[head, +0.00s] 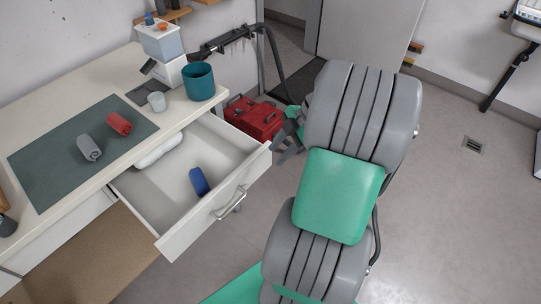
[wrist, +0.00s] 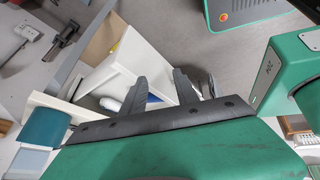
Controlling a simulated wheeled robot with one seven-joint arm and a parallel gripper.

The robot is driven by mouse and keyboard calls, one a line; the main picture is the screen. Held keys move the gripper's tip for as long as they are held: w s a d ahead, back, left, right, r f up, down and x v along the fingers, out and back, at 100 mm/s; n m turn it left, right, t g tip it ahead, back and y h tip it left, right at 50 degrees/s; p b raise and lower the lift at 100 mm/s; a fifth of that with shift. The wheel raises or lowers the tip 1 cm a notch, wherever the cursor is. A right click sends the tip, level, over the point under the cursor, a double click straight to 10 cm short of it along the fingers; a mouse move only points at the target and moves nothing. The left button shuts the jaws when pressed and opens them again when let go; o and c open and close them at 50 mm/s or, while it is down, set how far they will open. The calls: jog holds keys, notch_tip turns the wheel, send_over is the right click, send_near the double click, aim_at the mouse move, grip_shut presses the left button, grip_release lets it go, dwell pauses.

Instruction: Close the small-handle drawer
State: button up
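The white drawer (head: 207,212) under the worktop is pulled far out, with a small silver bar handle (head: 229,205) on its front. A blue rolled cloth (head: 199,182) and a white roll (head: 158,150) lie inside. My gripper (head: 284,148) is partly hidden by my arm in the head view, beyond the right end of the drawer front, with no clear contact. In the wrist view, the dark fingers of my gripper (wrist: 160,84) stand apart, with nothing seen held. The white drawer (wrist: 122,62) shows beyond them; the handle cannot be made out there.
A red toolbox (head: 255,116) stands behind the drawer.

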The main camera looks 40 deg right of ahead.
aim_at(261, 168)
jog(key=s+d+n, duration=0.2)
jog(key=d, duration=0.1)
jog(key=s+d+n+t, duration=0.1)
jog(key=d, duration=0.1)
jog(key=shift+s+d+y, duration=0.2)
jog(key=shift+s+y, duration=0.05)
jog(key=shift+y, duration=0.05)
jog(key=shift+c, duration=1.4)
jog(key=shift+s+d+f+n, duration=0.1)
jog(key=shift+s+f+n, duration=0.05)
jog(key=shift+n, duration=0.25)
jog(key=shift+c, duration=0.9)
jog(key=p+x, duration=0.1)
jog(key=x, duration=0.8)
jog(key=shift+w+a, duration=0.2)
jog(key=shift+w, duration=0.05)
grip_shut()
jog(key=w, duration=0.2)
jog(key=w+a+p, duration=0.1)
jog(key=w, duration=0.1)
jog(key=shift+w+f, duration=0.1)
jog(key=shift+f, duration=0.15)
jog(key=shift+a, duration=0.1)
